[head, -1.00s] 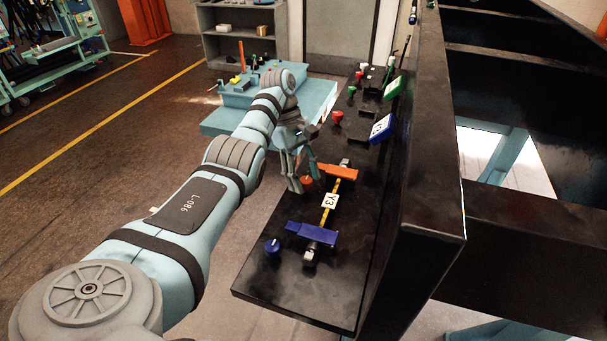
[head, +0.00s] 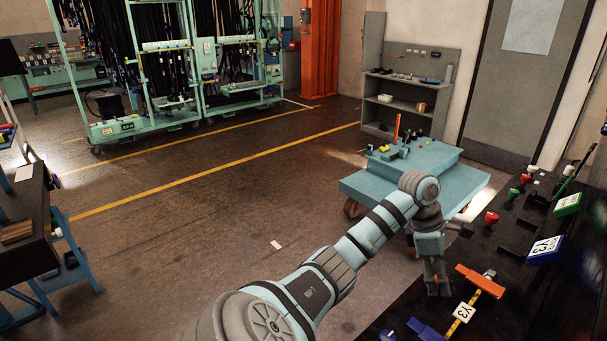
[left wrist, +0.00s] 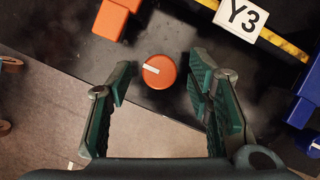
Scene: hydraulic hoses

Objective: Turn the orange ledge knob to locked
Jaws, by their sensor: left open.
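The orange ledge knob (left wrist: 159,72) is a round cap with a short white mark on its top left, and it sits on the black ledge (left wrist: 185,30). My left gripper (left wrist: 161,82) is open, with one finger on each side of the knob and a visible gap to each. In the head view my left gripper (head: 437,288) points down at the ledge's near left edge and mostly hides the knob. How high the fingertips are above the ledge is hard to tell. My right gripper is not in view.
A blue knob (head: 387,335) is near the bottom edge. A blue cart (head: 365,187) stands behind my arm. Open floor lies left.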

